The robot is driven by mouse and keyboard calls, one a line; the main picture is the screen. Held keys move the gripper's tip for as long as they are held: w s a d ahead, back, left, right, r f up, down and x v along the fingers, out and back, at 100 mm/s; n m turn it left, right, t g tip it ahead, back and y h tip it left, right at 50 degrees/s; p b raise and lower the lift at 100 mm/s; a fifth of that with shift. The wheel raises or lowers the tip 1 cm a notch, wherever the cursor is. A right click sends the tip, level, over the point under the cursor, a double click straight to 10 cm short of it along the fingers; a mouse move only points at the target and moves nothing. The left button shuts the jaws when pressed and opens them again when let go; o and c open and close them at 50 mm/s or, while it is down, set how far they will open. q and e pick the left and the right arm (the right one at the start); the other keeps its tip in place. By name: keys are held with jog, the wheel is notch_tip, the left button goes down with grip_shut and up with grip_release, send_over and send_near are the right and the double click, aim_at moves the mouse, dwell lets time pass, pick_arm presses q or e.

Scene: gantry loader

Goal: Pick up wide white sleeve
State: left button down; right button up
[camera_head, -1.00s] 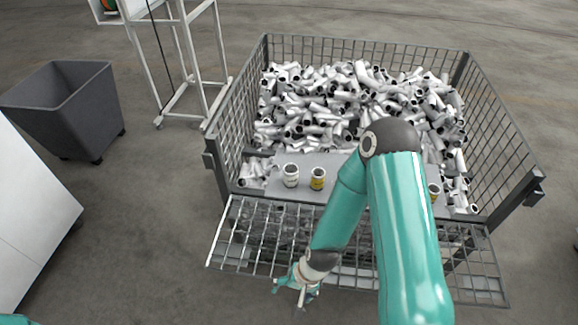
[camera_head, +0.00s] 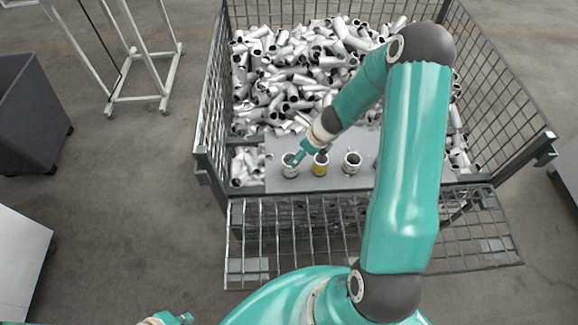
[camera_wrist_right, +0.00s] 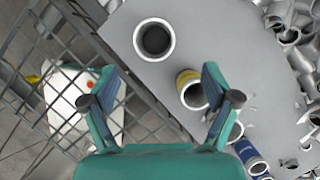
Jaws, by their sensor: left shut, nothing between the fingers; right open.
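The wide white sleeve (camera_head: 290,171) stands upright at the left end of a row on the grey board (camera_head: 280,186). In the right wrist view the wide white sleeve (camera_wrist_right: 154,40) shows its round open top, ahead of and between the fingers. My right gripper (camera_wrist_right: 160,92) is open and empty, its fingers apart and not around the sleeve. In the head view the right gripper (camera_head: 297,158) is over the row beside that sleeve and partly covers its top. My left gripper (camera_head: 172,319) is shut and empty at the bottom edge, partly cut off.
A blue-banded sleeve (camera_wrist_right: 248,153) shows in the wrist view. Behind is a mesh crate (camera_head: 212,110) full of white pipes. Its front mesh flap (camera_head: 300,255) hangs open.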

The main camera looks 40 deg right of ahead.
aim_at(288, 165)
jog(key=b+x, duration=0.3)
jog(key=x, duration=0.4)
jog(key=b+x, duration=0.2)
jog(key=x, duration=0.1)
jog(key=b+x, duration=0.1)
jog(key=shift+a+f, duration=0.15)
jog(key=shift+a, duration=0.2)
jog(key=shift+w+f, duration=0.2)
jog(key=shift+f, duration=0.25)
pick_arm(q)
notch_tip(288, 165, down, 7)
jog(key=shift+f, duration=0.15)
pick_arm(e)
jog(key=shift+r, duration=0.1)
jog(key=c, duration=1.6)
jog(key=shift+r, duration=0.2)
